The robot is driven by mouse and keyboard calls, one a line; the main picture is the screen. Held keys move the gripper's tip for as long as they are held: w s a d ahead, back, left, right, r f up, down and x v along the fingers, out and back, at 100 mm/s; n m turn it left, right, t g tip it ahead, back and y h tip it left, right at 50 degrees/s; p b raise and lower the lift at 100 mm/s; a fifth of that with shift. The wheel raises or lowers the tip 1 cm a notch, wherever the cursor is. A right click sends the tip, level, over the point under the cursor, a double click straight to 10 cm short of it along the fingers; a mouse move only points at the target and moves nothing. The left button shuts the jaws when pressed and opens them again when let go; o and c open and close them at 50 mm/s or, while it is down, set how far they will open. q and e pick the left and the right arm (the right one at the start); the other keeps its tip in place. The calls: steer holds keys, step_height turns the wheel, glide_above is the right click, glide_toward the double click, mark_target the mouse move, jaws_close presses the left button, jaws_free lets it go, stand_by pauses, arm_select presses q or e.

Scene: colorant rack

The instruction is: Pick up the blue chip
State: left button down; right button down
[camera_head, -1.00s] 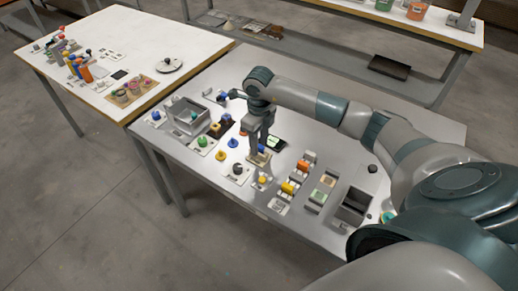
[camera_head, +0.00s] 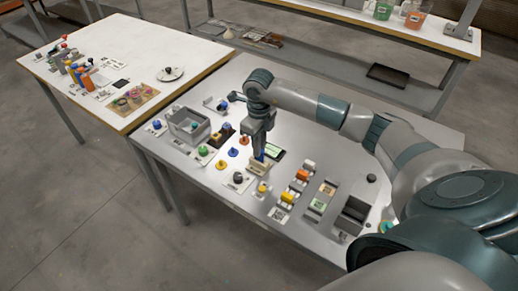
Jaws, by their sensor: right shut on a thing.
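My right gripper (camera_head: 258,153) comes down over the middle of the grey table, with its arm reaching in from the right. It is shut on a small blue chip (camera_head: 259,157), which shows as a narrow blue patch at the fingertips. The fingers hide most of the chip. A small beige block or holder (camera_head: 258,168) is just below the fingertips; I cannot tell whether the chip touches it. My left gripper is not in view.
Left of the gripper are a blue piece (camera_head: 233,152), an orange piece (camera_head: 243,141) and a grey bin (camera_head: 188,125). A small dark-framed green screen (camera_head: 273,151) is close on the right. Orange and yellow blocks (camera_head: 296,187) and a dark open box (camera_head: 352,215) stand further right.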

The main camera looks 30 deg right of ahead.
steer(key=s+d+r+p, duration=0.3)
steer(key=s+d+r, duration=0.4)
steer(key=s+r, duration=0.1)
steer(key=shift+s, duration=0.75)
steer(key=shift+a+r, duration=0.1)
steer(key=shift+a, duration=0.05)
steer(key=s+a+r+n+b, duration=0.1)
steer(key=s+a+n+b, duration=0.1)
steer(key=a+n, duration=0.9)
steer(key=s+a+r+n+b, duration=0.1)
steer(key=a+n+b, duration=0.4)
steer(key=a+n, duration=0.6)
steer(key=shift+s+a+r+n, duration=0.2)
steer(key=shift+s+r+n, duration=0.25)
steer(key=shift+n, duration=4.25)
steer(key=shift+w+r, duration=0.1)
